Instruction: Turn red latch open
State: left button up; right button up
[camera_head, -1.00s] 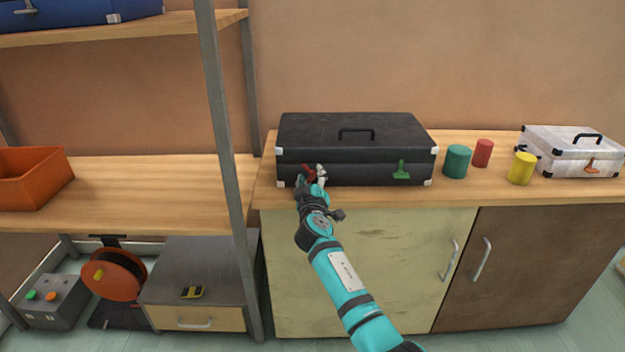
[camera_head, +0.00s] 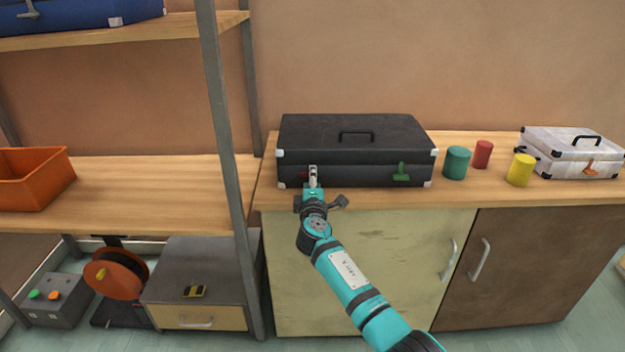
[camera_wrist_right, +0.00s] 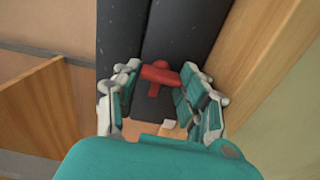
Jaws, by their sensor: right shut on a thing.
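The black case (camera_head: 375,160) lies on the counter with its front facing me. Its red latch (camera_head: 303,176) is on the left of the front, partly hidden by my right gripper (camera_head: 313,174). The right wrist view shows the red latch (camera_wrist_right: 158,75) as a T shape between the two fingers of the right gripper (camera_wrist_right: 158,90), which is shut on it. A green latch (camera_head: 401,172) on the right of the same front stands upright. My left gripper is not in view.
Teal (camera_head: 456,162), red (camera_head: 482,154) and yellow (camera_head: 521,169) cylinders stand right of the case. A white case (camera_head: 570,150) is farther right. A metal shelf post (camera_head: 222,140) rises to the left. The counter in front of the case is narrow.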

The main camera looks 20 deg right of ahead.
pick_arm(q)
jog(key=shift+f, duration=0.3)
pick_arm(e)
jog(key=shift+n, duration=0.3)
jog(key=o, duration=1.2)
jog(key=shift+c, duration=0.2)
jog(key=shift+f, duration=0.1)
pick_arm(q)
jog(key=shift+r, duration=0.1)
